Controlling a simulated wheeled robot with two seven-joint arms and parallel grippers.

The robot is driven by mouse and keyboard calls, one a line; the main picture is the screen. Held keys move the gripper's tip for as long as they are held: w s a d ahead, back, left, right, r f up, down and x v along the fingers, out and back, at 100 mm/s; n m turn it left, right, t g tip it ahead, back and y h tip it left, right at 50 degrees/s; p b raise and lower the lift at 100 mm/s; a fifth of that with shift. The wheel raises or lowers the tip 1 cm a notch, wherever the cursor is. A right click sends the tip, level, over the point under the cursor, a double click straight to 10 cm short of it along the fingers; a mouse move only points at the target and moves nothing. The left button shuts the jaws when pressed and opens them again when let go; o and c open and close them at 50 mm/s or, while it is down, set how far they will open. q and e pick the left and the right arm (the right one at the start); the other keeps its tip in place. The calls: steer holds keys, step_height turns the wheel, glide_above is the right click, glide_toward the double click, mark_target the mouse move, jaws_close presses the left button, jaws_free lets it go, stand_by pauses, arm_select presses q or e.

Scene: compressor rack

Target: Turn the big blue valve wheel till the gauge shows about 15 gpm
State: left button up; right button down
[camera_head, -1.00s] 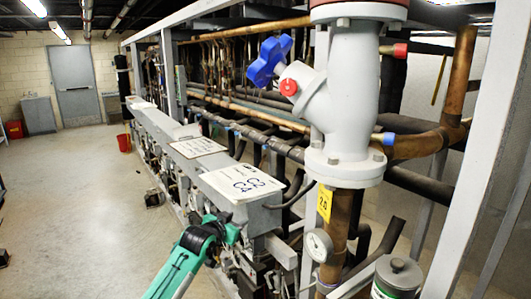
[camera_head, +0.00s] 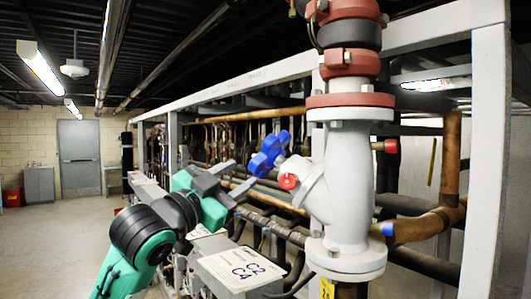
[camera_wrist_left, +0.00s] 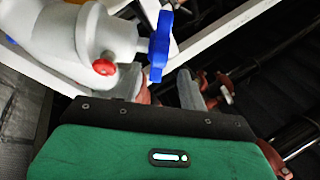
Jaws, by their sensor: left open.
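The blue valve wheel (camera_head: 269,152) sits on the left side of a large pale grey valve body (camera_head: 347,190), on a short stem above a red cap (camera_head: 288,181). My left gripper (camera_head: 243,173) is open and empty, just left of the wheel and a little below it, fingers pointing toward it. They appear apart from it. In the left wrist view the wheel (camera_wrist_left: 160,47) is seen nearly edge-on, ahead of the open fingers (camera_wrist_left: 163,84). The gauge is out of view now. My right gripper is not in view.
A white frame post (camera_head: 487,150) stands at the right and a white beam (camera_head: 330,60) runs above. Pipes run behind the valve. A white panel marked C2 C4 (camera_head: 240,270) lies below the gripper. Open floor (camera_head: 55,235) is at the left.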

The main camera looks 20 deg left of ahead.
mark_target(259, 158)
arm_select(q)
steer(key=p+x, duration=0.3)
steer(key=x, duration=0.5)
steer(key=shift+w+d+r, duration=0.1)
steer(key=shift+w+r, duration=0.05)
steer(key=shift+r, duration=0.05)
steer(key=shift+w+d+r+p, duration=0.1)
steer(key=shift+w+d+p, duration=0.2)
steer(key=shift+w+p, duration=0.25)
steer(key=shift+c, duration=0.4)
jaws_close()
steer(key=shift+r+y+p, duration=0.2)
steer(key=shift+y+p, duration=0.1)
steer(key=shift+p, duration=0.05)
steer(key=shift+r+n+g+y+p, duration=0.2)
steer(key=shift+n+g+y+p, duration=0.3)
steer(key=shift+p, duration=0.55)
steer(key=shift+s+d+n+y+p, duration=0.1)
steer(key=shift+n+y+p, duration=0.3)
steer(key=shift+y+p, duration=0.35)
steer(key=shift+f+g+y, duration=0.2)
steer(key=shift+g+y, duration=0.05)
steer(key=shift+g, duration=0.05)
